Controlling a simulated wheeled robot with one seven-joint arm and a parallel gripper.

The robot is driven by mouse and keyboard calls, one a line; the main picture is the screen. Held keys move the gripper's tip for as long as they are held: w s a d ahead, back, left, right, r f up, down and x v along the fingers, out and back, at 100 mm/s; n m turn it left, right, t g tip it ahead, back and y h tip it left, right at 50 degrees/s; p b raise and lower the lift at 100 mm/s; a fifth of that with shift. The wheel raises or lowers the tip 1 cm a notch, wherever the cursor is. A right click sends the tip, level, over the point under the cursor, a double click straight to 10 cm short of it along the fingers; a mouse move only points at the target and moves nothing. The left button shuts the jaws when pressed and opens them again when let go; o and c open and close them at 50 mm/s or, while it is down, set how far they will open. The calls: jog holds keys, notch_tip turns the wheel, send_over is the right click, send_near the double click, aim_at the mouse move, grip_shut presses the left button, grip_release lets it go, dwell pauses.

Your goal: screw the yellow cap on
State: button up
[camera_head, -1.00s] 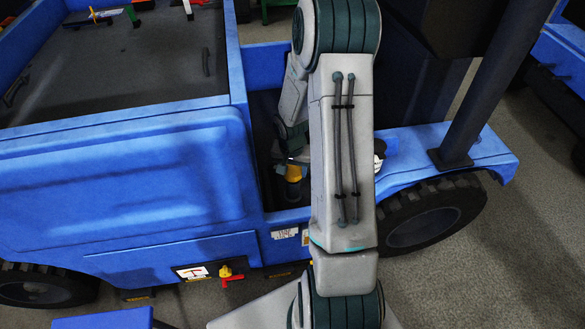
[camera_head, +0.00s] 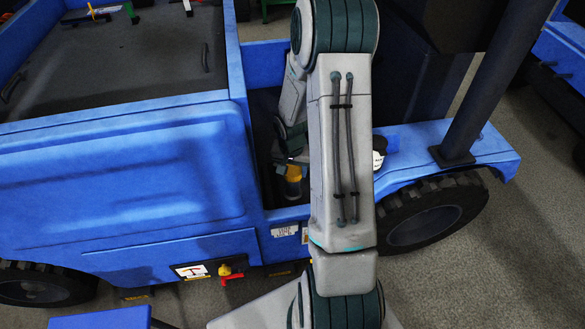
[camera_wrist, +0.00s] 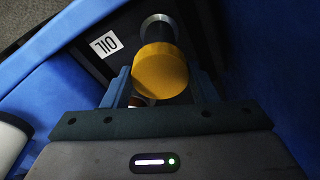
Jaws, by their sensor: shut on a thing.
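The yellow cap (camera_wrist: 160,72) is in the middle of the wrist view, between the two fingers of my gripper (camera_wrist: 161,84), which is shut on it. A dark round neck with a metal ring (camera_wrist: 157,27) is directly behind the cap. The cap overlaps the neck in this view, so I cannot tell whether it is seated or threaded. In the head view a small yellow part (camera_head: 293,173), seemingly the cap, shows beside my arm, inside the blue vehicle's recess. My arm hides most of the gripper there.
A white OIL label (camera_wrist: 106,44) lies beside the neck. Blue body walls close in around the recess. The blue vehicle (camera_head: 120,190) has a dark cargo bed at the left and a wheel (camera_head: 425,222) at the right. A red-handled yellow switch (camera_head: 232,269) is on its lower side.

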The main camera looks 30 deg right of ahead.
aim_at(291, 175)
jog(key=shift+f+b, duration=0.55)
jog(key=shift+f, duration=0.15)
jog(key=shift+f, duration=0.2)
jog(key=shift+f+b, duration=0.3)
jog(key=shift+b, duration=0.15)
jog(key=o, duration=1)
jog(key=shift+r, duration=0.1)
jog(key=shift+o, duration=0.2)
jog(key=shift+r, duration=0.1)
notch_tip(291, 175, up, 14)
jog(key=s+a+p, duration=0.1)
jog(key=p, duration=0.2)
jog(key=shift+s+f, duration=0.15)
jog(key=shift+f, duration=0.05)
jog(key=shift+a, duration=0.1)
